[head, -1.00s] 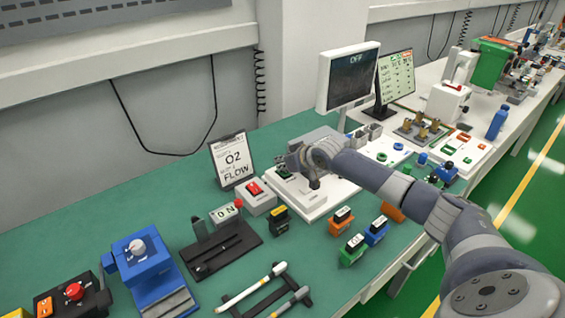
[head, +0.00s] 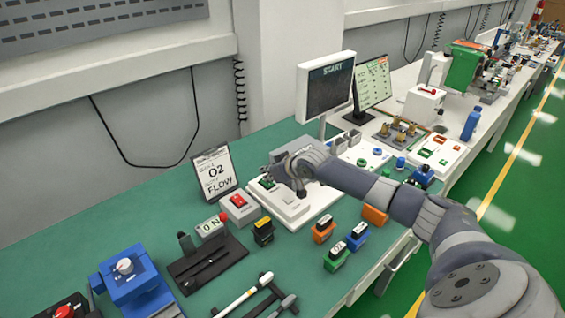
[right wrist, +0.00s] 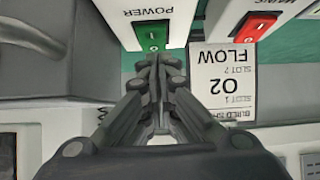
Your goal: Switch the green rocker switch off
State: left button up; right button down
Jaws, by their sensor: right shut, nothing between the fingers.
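The green rocker switch (right wrist: 153,34) sits in a white panel marked POWER, at the top of the right wrist view. In the head view a small green patch of it (head: 267,183) shows beside my right gripper (head: 277,174). In the right wrist view my right gripper (right wrist: 153,63) is shut and empty, its fingertips right at the switch's lower edge. I cannot tell whether they touch it. The monitor (head: 328,88) above the white unit (head: 301,208) reads START. My left gripper is not in view.
A red rocker switch (right wrist: 250,38) marked MAINS is close by; its box (head: 240,209) stands left of the white unit. An O2 FLOW sign (head: 213,172) stands behind. Small labelled blocks (head: 323,229) stand in front. Green bench is clear at the back left.

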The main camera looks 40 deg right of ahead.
aim_at(270, 186)
jog(key=r, duration=0.1)
jog(key=r+p, duration=0.1)
jog(key=r, duration=0.1)
jog(key=shift+s+p, duration=0.3)
jog(key=shift+s, duration=0.1)
pick_arm(q)
jog(key=b, duration=0.2)
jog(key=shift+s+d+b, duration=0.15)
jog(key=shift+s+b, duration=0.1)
jog(key=shift+b, duration=0.1)
pick_arm(e)
jog(key=v, duration=0.9)
jog(key=shift+s, duration=0.3)
jog(key=shift+f, duration=0.1)
pick_arm(q)
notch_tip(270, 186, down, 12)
jog(key=b, duration=1.1)
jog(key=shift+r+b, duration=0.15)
jog(key=shift+b, duration=0.2)
pick_arm(e)
jog(key=shift+w+d+r, duration=0.3)
jog(key=shift+w+d, duration=0.15)
jog(key=shift+w, duration=0.3)
